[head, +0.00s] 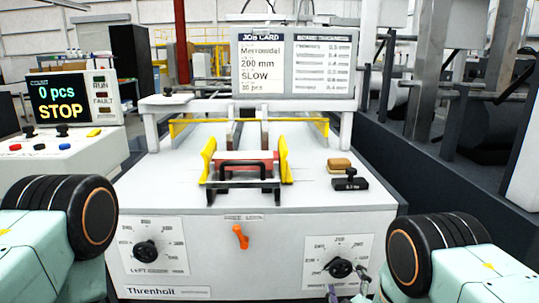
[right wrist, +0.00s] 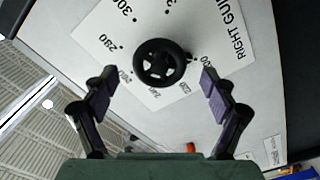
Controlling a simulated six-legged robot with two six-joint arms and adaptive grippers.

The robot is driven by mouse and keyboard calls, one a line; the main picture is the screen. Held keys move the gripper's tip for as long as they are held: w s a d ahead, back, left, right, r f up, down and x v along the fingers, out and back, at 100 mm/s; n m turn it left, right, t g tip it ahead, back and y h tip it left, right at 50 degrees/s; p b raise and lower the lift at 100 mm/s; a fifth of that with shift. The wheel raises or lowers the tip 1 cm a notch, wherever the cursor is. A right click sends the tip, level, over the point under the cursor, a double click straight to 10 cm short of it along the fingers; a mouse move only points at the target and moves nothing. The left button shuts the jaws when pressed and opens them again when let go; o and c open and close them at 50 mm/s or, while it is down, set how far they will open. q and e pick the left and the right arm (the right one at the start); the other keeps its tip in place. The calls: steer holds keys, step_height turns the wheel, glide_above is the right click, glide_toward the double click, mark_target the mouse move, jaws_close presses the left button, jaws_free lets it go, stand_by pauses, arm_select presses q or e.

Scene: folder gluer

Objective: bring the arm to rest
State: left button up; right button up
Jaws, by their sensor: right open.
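My right gripper (head: 347,291) is at the bottom edge of the head view, in front of the machine's right dial. In the right wrist view the right gripper (right wrist: 158,88) has its two dark fingers spread wide, with nothing held between them. The black right guide knob (head: 340,267) is on the front panel; it also shows in the right wrist view (right wrist: 160,62), ahead of and between the fingertips. I cannot tell how far the knob is from them. Part of my left arm shows at lower left, but its gripper is out of view.
The folder gluer's front panel (head: 240,258) carries a left knob (head: 145,251) and an orange lever (head: 240,236). A control box (head: 73,99) reads "0 pcs STOP".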

mark_target(342, 270)
steer(key=s, duration=0.8)
steer(key=w, duration=1.1)
steer(key=shift+w, duration=0.35)
steer(key=m, duration=0.4)
steer(key=shift+m, duration=0.3)
steer(key=m, duration=1.5)
steer(key=shift+r, duration=0.1)
